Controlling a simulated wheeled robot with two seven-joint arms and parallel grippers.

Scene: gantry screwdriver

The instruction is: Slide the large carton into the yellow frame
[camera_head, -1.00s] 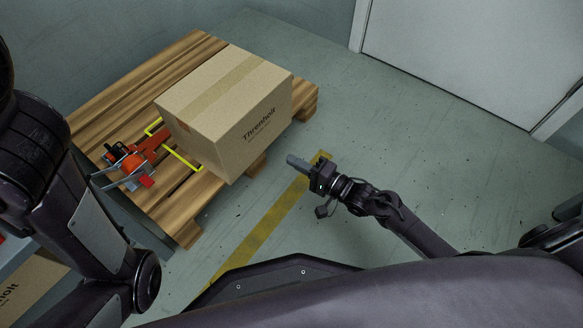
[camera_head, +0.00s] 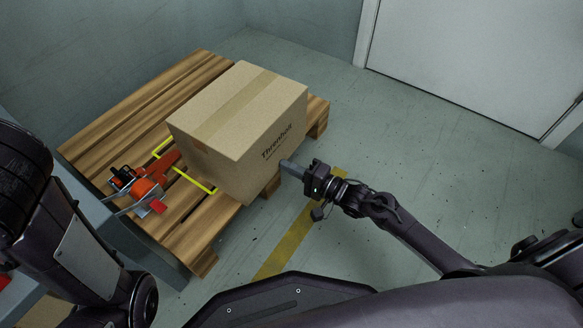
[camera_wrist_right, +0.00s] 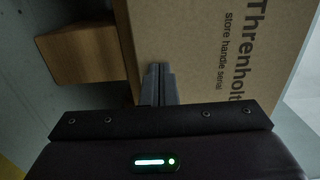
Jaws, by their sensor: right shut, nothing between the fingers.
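The large carton (camera_head: 236,128), brown with "Threnholt" printed on its side, sits on the wooden pallet. The yellow frame (camera_head: 197,180) lies flat on the pallet just left of the carton, and part of it is hidden by the carton. My right gripper (camera_head: 285,165) is shut and empty, with its fingertips near the carton's printed side. In the right wrist view the shut fingers (camera_wrist_right: 160,72) point at the carton face (camera_wrist_right: 190,40); whether they touch it I cannot tell. My left arm enters at the left, but its gripper is out of view.
The wooden pallet (camera_head: 110,128) stands against the wall. An orange-red tool (camera_head: 146,188) lies on it, left of the frame. A grey surface (camera_head: 125,228) borders the pallet at the left. The floor at the right, towards the white door (camera_head: 480,60), is clear.

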